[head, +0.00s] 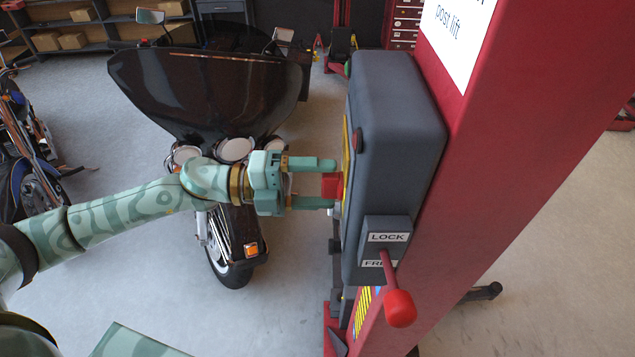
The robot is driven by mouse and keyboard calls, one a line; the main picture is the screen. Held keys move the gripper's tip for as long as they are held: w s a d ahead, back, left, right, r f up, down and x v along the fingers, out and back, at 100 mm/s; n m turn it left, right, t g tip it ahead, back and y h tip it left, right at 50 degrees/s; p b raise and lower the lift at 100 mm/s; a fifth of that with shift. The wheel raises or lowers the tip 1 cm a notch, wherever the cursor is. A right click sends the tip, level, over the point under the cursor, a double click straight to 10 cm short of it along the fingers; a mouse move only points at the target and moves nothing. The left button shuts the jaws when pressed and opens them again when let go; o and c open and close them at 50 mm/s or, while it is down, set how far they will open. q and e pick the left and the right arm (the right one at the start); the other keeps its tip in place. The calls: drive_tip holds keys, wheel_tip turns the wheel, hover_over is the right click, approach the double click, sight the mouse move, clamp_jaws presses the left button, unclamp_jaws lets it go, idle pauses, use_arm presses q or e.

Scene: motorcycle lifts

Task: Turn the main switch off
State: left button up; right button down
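The main switch is a red rotary knob (332,186) on the yellow-edged left face of the dark grey control box (398,110). That face is seen almost edge-on, so the knob's exact setting cannot be read. My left gripper (326,184) points right at the knob, with one finger above it and one below. The fingers are spread around the knob, and I cannot make out a firm grip. My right gripper is not in view.
The box sits on a red lift post (520,130). A dark motorcycle (205,95) stands behind my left arm. Shelves (75,35) stand at the back.

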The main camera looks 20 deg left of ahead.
use_arm(q)
drive_tip(key=shift+s, duration=0.1)
drive_tip(key=b+v, duration=0.6)
drive_tip(key=v, duration=1)
drive_tip(key=shift+a, duration=0.15)
